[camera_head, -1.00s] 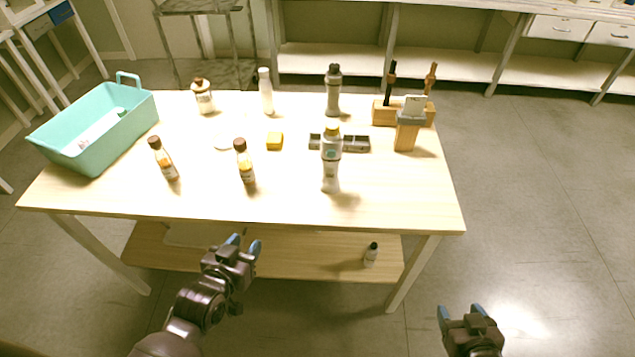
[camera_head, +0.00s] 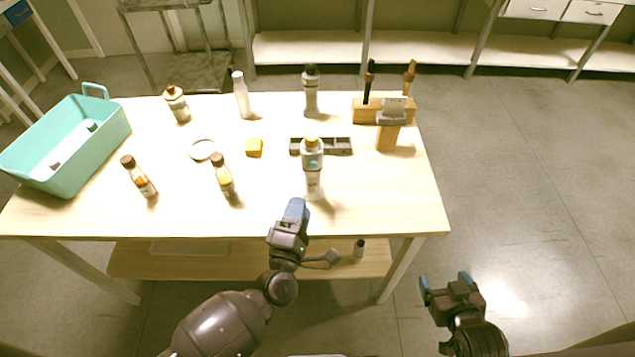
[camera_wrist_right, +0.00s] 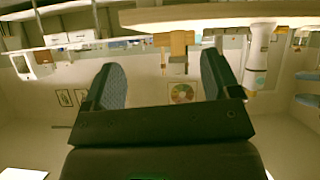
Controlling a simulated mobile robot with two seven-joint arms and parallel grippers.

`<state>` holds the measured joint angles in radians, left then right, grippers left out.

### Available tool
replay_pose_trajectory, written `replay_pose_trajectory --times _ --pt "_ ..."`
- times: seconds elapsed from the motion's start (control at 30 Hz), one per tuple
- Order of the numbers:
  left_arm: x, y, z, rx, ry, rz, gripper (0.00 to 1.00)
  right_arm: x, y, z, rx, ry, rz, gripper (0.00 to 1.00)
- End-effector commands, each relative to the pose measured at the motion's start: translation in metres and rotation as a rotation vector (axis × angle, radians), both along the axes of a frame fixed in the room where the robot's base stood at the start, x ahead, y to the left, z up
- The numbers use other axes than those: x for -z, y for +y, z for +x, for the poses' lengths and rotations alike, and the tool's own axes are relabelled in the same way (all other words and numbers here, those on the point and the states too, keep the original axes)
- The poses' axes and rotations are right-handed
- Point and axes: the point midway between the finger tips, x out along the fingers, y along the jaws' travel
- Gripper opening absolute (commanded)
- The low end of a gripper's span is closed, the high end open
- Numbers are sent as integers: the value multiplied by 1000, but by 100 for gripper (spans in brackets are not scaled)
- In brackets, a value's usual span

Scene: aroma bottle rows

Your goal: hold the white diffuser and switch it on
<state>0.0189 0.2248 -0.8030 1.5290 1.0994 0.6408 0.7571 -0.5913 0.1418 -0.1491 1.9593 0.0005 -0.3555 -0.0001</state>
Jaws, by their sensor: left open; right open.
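A slim white bottle-like thing (camera_head: 242,97) stands upright at the back of the table. A pale grey-white bottle with a yellow top (camera_head: 313,175) stands near the front edge; it also shows upside down in the right wrist view (camera_wrist_right: 259,50). I cannot tell for certain which is the white diffuser. My left gripper (camera_head: 297,209) is open, seen nearly edge-on, just below the yellow-topped bottle in the picture and apart from it. My right gripper (camera_head: 445,281) is open and empty, off the table's front right corner; its fingers frame no object in the wrist view (camera_wrist_right: 160,80).
Brown-capped bottles (camera_head: 139,177) (camera_head: 223,176), a yellow block (camera_head: 254,148), a dark tray (camera_head: 344,146), a grey bottle (camera_head: 311,97) and a wooden holder (camera_head: 358,108) stand around. A teal basket (camera_head: 62,165) is at left. The table's front right is clear.

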Motion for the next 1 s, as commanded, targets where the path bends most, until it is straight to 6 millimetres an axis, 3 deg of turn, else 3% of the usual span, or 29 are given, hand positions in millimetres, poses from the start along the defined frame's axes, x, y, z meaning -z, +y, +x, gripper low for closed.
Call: replay_pose_trajectory --times 0.33,0.6,0.8,1.0 --pt "0 0 0 0 -1 4 43 -68 25 110 -131 -210 -79 82" --pt "0 0 0 1 -2 5 43 -147 55 189 -297 -491 -429 82" --pt "0 0 0 1 -2 5 43 -202 84 224 -421 -715 -753 82" --pt "0 0 0 1 -2 5 43 -243 117 241 -542 -917 -1089 82"
